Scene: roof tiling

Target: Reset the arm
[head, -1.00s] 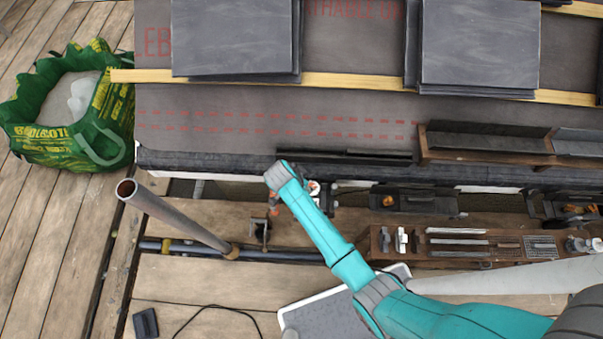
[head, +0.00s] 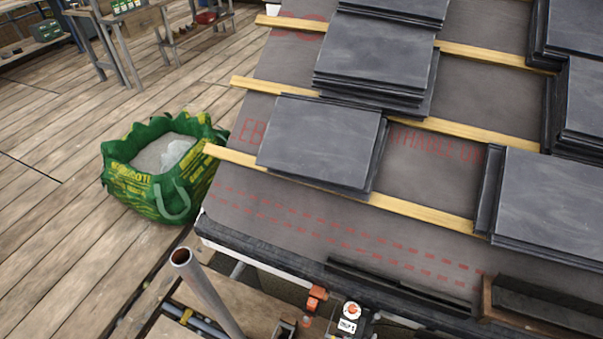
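My arm and my gripper are not in view in the head view now, so I cannot see how the arm stands or what the gripper holds. The sloping roof (head: 262,212) fills the right and middle, with dark underlay, red print and pale wooden battens (head: 425,207). Stacks of grey slates rest on it: one at the middle left (head: 320,140), one above it (head: 375,55) and one at the right (head: 555,200).
A green bag (head: 130,185) of pale material stands on the plank floor left of the roof. A grey scaffold pole (head: 205,292) rises at the bottom. A small white-and-orange device (head: 350,312) sits below the eave. A bench (head: 120,45) stands at the back left.

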